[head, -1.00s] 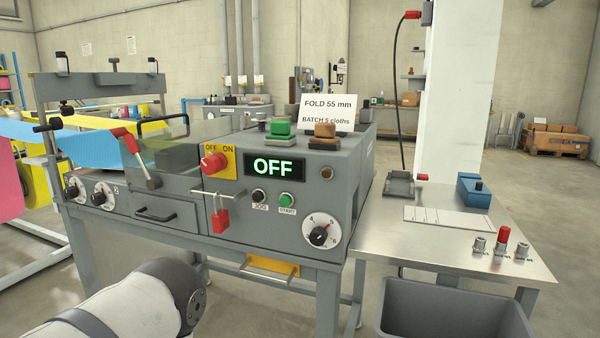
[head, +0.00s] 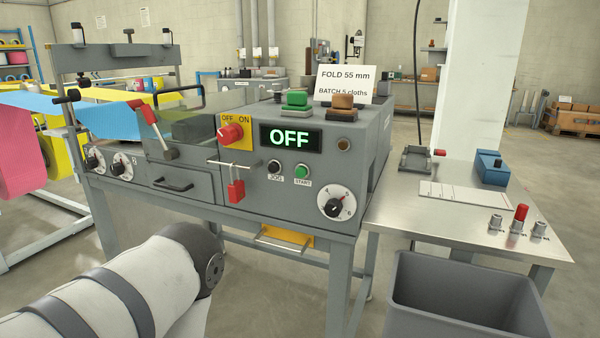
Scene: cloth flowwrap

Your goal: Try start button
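The green START button (head: 302,171) is on the front panel of the grey machine (head: 270,200), right of the black JOG button (head: 274,166). Above them the display (head: 290,138) reads OFF in green. The red rotary switch (head: 230,133) sits on a yellow OFF/ON plate. A red padlock (head: 236,190) hangs from a short bar below it. A black-knobbed dial (head: 334,204) is at the lower right of the panel. My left arm shows at the lower left, below the machine front, but its gripper is out of the picture. My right gripper is not in view.
A grey bin (head: 465,295) stands at the lower right, before a steel side table (head: 400,215) holding a blue box (head: 491,168) and small knobs. A sign card (head: 343,84) stands on the machine. Blue and yellow cloth (head: 108,118) runs in at the left.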

